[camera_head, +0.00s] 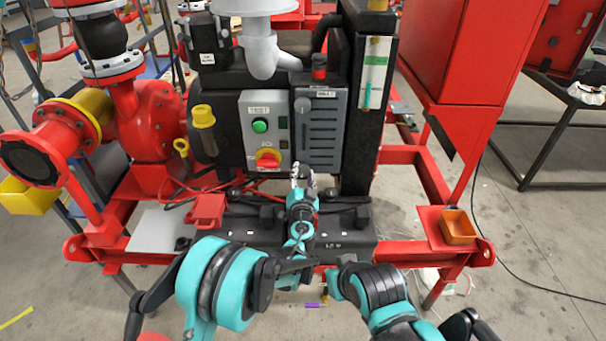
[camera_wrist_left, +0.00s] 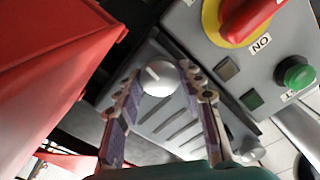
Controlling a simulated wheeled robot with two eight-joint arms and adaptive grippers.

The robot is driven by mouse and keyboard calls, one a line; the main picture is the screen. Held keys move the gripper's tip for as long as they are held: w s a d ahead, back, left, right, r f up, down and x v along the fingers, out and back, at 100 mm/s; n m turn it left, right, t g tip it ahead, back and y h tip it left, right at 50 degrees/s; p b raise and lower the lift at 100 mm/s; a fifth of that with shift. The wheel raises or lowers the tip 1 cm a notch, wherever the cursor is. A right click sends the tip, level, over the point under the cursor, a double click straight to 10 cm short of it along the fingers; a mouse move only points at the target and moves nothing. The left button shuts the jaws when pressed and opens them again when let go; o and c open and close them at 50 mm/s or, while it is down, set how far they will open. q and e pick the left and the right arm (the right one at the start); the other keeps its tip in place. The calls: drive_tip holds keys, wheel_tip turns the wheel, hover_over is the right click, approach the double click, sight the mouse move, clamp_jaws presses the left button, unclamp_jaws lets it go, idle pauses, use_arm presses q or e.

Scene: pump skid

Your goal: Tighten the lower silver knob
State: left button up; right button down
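The lower silver knob (camera_wrist_left: 158,78) shows in the left wrist view as a round silver cap with a pale line across it, on a grey slotted panel (camera_head: 321,128). My left gripper (camera_wrist_left: 160,80) is open, with one finger on each side of the knob. I cannot tell whether either finger touches it. In the head view my left gripper (camera_head: 302,174) reaches the bottom of the panel and hides the lower knob. The upper silver knob (camera_head: 302,105) shows above it, and in the left wrist view (camera_wrist_left: 246,150) at lower right.
Left of the panel is a grey box with a green button (camera_head: 260,126) and a red rotary switch (camera_head: 267,159) on yellow. A black column (camera_head: 355,150) stands at the right. An orange bin (camera_head: 458,226) sits on the red frame at right. A red pump (camera_head: 155,125) is at left.

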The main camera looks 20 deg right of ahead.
use_arm(q)
drive_tip(key=o, duration=0.3)
drive_tip(key=v, duration=1.2)
drive_tip(key=shift+a, duration=0.1)
